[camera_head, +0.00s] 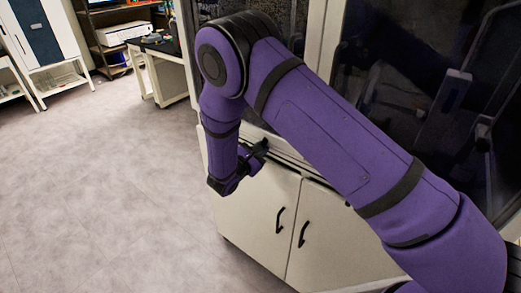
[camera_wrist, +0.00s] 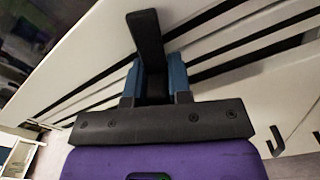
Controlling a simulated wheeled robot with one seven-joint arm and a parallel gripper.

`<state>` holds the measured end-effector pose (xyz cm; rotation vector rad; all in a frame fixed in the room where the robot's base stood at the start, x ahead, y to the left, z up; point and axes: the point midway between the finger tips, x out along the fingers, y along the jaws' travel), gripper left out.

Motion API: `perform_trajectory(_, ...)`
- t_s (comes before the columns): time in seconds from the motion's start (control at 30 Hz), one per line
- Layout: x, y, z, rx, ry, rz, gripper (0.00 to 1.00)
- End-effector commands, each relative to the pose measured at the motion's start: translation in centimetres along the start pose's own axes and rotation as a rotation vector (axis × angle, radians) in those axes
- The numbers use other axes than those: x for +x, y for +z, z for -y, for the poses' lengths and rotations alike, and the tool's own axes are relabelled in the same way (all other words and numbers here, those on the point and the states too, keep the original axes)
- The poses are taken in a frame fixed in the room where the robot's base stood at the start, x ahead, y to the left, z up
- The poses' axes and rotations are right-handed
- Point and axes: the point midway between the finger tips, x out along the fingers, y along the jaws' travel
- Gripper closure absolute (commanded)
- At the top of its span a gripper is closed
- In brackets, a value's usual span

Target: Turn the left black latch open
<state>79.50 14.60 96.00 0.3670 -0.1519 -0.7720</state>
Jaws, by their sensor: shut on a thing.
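The black latch (camera_wrist: 147,38) stands out from the white front of the freeze dryer at the top middle of the wrist view. My gripper (camera_wrist: 155,76) has its blue fingers on either side of the latch's lower part and is shut on it. In the head view my gripper (camera_head: 254,157) is small and dark, close against the cabinet front below the glass. Its fingers and the latch cannot be told apart there. My purple arm hides much of the dryer's front.
White lower cabinet doors (camera_head: 263,222) with black handles (camera_head: 279,220) are below my arm. Dark glass panels (camera_head: 415,75) are behind it. A white-legged bench (camera_head: 166,72) and a shelf unit stand at the back left. The grey floor (camera_head: 95,190) at left is clear.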

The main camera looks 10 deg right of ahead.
Motion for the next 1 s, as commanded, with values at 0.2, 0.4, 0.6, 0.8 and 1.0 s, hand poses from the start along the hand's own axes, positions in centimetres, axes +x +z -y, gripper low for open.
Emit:
perform_trajectory(0.2, -0.14, -0.08, 0.05, 0.205, 0.002, -0.002, 1.00)
perform_trajectory(0.4, -0.12, -0.09, 0.15, 0.395, 0.001, -0.002, 1.00)
perform_trajectory(0.6, -0.11, -0.13, 0.21, 0.585, 0.001, -0.002, 1.00)
perform_trajectory(0.8, -0.13, -0.19, 0.26, 0.773, 0.001, -0.003, 1.00)
perform_trajectory(1.0, -0.12, -0.24, 0.33, 0.942, 0.000, -0.002, 1.00)
